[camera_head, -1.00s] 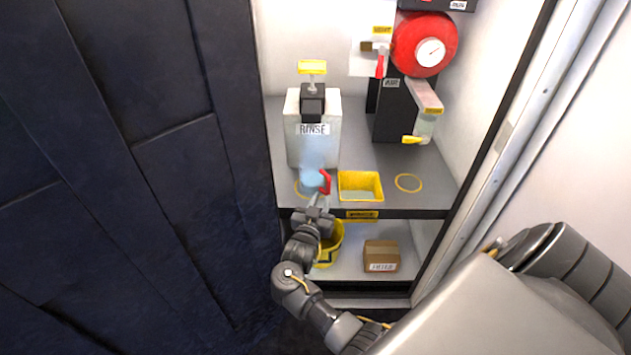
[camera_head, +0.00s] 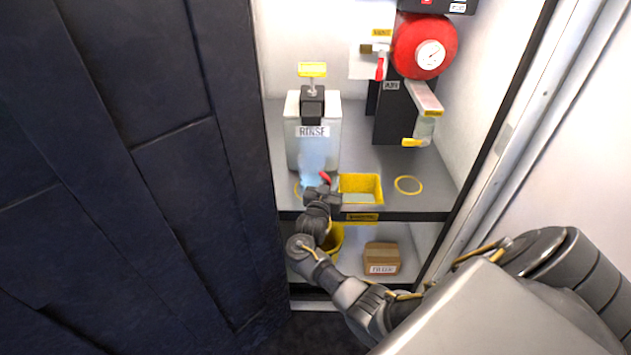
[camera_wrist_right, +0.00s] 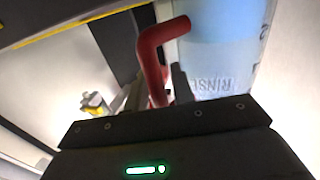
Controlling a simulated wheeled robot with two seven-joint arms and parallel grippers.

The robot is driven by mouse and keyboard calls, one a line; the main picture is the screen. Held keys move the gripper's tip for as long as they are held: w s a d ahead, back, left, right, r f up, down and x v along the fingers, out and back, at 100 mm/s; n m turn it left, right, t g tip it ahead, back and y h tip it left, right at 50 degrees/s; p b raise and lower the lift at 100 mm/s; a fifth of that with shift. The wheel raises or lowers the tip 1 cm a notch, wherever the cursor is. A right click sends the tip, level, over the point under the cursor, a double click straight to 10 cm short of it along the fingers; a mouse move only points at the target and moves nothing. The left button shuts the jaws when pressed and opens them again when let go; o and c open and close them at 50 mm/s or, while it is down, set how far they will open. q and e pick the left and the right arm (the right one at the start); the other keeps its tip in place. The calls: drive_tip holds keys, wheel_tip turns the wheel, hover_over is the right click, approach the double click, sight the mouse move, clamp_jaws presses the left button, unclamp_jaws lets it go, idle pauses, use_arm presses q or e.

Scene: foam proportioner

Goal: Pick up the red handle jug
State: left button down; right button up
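The jug (camera_head: 309,181) is pale blue and translucent with a red handle (camera_head: 325,178). It stands on the upper shelf, below the front of the white RINSE tank, its lower part hidden by my right gripper. My right gripper (camera_head: 323,190) is at the handle's side of the jug. In the right wrist view the bent red handle (camera_wrist_right: 152,60) rises between the two fingers of the gripper (camera_wrist_right: 158,90), with the jug's blue body (camera_wrist_right: 218,60) behind to the right. Whether the fingers press on the handle cannot be told. My left gripper is not in view.
A yellow tray (camera_head: 361,189) stands just right of my gripper, near the shelf edge. A yellow ring mark (camera_head: 408,185) lies on bare shelf farther right. Below are a yellow bucket (camera_head: 335,240) and a brown box (camera_head: 382,258). A dark panelled wall (camera_head: 150,180) is close on the left.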

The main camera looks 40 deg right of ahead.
clamp_jaws()
drive_tip(key=shift+r, duration=0.15)
